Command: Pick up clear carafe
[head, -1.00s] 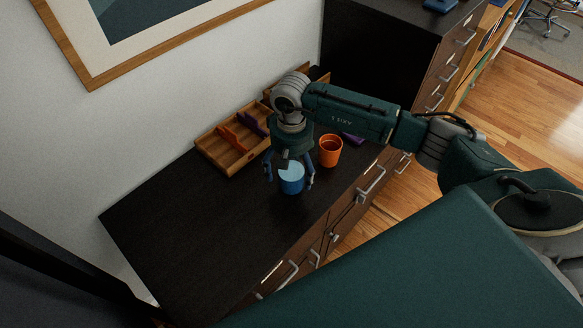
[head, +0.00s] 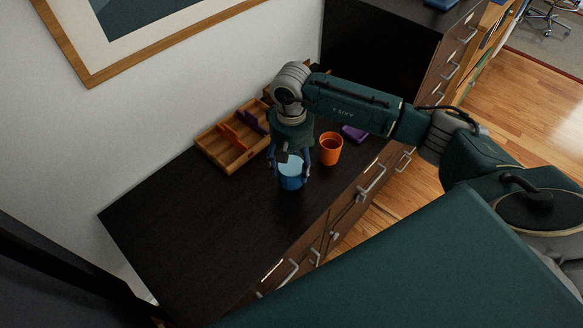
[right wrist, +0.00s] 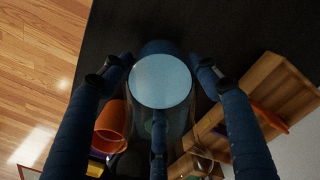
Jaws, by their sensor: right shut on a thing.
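The clear carafe (head: 291,183) stands on the dark cabinet top, with a blue lower part and a pale blue round surface inside. My right gripper (head: 291,176) comes down over it from above, its fingers closed in against its sides. In the right wrist view the carafe (right wrist: 160,80) shows as a pale blue disc between the blue fingers, with see-through walls nearer the camera. The gripper is shut on the carafe. My left gripper is not in view.
An orange cup (head: 330,152) stands close to the right of the carafe, with a purple item (head: 355,133) behind it. A wooden divided tray (head: 222,156) lies to the left by the wall. The dark cabinet top (head: 200,225) is clear in front.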

